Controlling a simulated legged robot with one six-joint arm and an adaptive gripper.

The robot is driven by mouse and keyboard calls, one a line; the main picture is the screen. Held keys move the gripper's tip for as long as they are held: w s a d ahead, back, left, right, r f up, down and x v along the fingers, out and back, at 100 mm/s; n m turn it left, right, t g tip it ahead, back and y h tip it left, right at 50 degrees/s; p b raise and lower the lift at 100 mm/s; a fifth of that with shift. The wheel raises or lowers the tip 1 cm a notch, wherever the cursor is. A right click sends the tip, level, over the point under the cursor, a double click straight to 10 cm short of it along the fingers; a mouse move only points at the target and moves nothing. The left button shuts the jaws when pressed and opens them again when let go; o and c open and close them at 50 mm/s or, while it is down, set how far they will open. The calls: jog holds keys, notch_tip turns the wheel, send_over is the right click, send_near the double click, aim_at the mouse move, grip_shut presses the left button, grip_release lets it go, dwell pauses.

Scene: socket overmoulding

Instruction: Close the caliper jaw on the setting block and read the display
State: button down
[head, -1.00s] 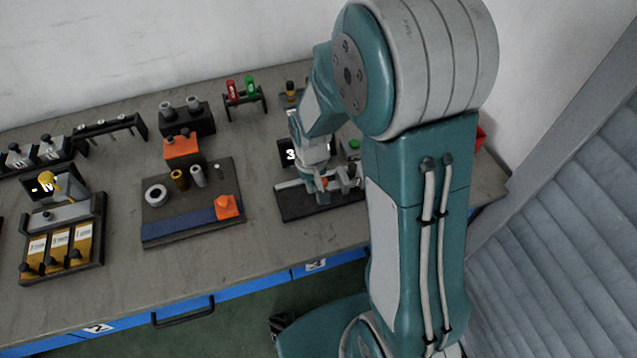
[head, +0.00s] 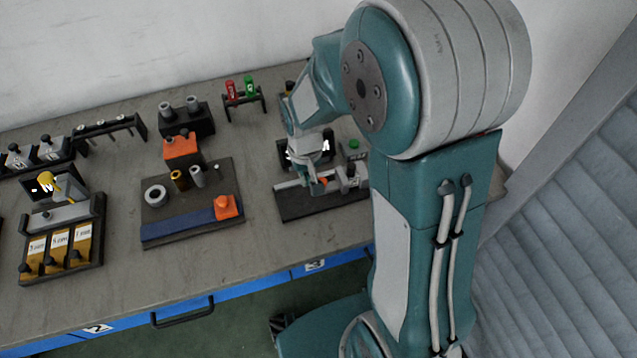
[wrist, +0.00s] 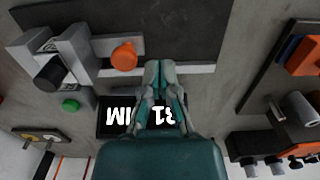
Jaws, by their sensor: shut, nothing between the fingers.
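The caliper stands on a dark base plate (head: 310,207) at the right of the bench. In the wrist view its light grey beam (wrist: 196,68) carries an orange knob (wrist: 124,56) and grey jaw blocks (wrist: 75,48). I cannot tell which piece is the setting block. The dark display (wrist: 115,127) appears upside down, with a 3, a 1 and letters like MM; my gripper hides its middle. My gripper (wrist: 159,66) is shut and empty, its tips over or against the beam beside the orange knob. In the head view my gripper (head: 316,182) is small and partly hidden.
Left of the caliper is a dark plate (head: 190,222) with a ring, cylinders and an orange block (head: 227,206). Red and green pieces stand in a rack (head: 243,102) behind. Bare bench lies between the plates.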

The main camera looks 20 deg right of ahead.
jog(key=shift+r, duration=2.25)
jog(key=s+d+r+t, duration=0.2)
jog(key=s+r+t, duration=0.3)
jog(key=s+r, duration=1)
jog(key=shift+d+r+t, duration=0.3)
jog(key=shift+d+r, duration=0.1)
jog(key=shift+r, duration=0.1)
jog(key=shift+d, duration=0.15)
